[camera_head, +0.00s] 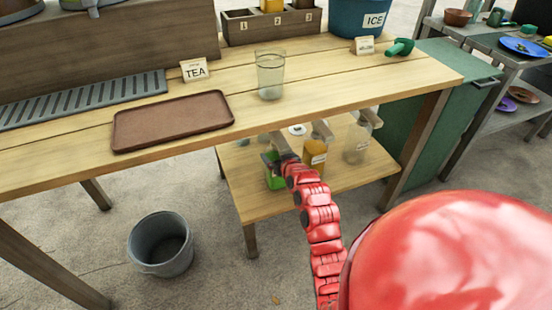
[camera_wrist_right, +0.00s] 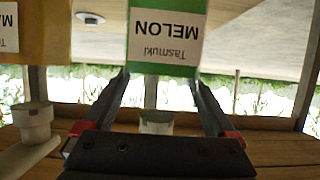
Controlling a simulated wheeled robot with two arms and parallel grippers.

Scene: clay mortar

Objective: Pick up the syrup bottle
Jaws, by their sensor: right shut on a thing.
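In the head view the green bottle (camera_head: 272,177) is at the lower shelf under the table, partly hidden by my red right arm. I cannot tell whether its base touches the shelf. An orange bottle (camera_head: 315,157) and a clear bottle (camera_head: 357,143) stand to its right. My left gripper is not in view.
The lower shelf (camera_head: 270,215) lies under the wooden table top (camera_head: 340,75), whose front edge is close above the bottles. A brown tray (camera_head: 172,121) and a glass (camera_head: 270,73) are on the table. A grey bucket (camera_head: 160,245) stands on the floor at the left.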

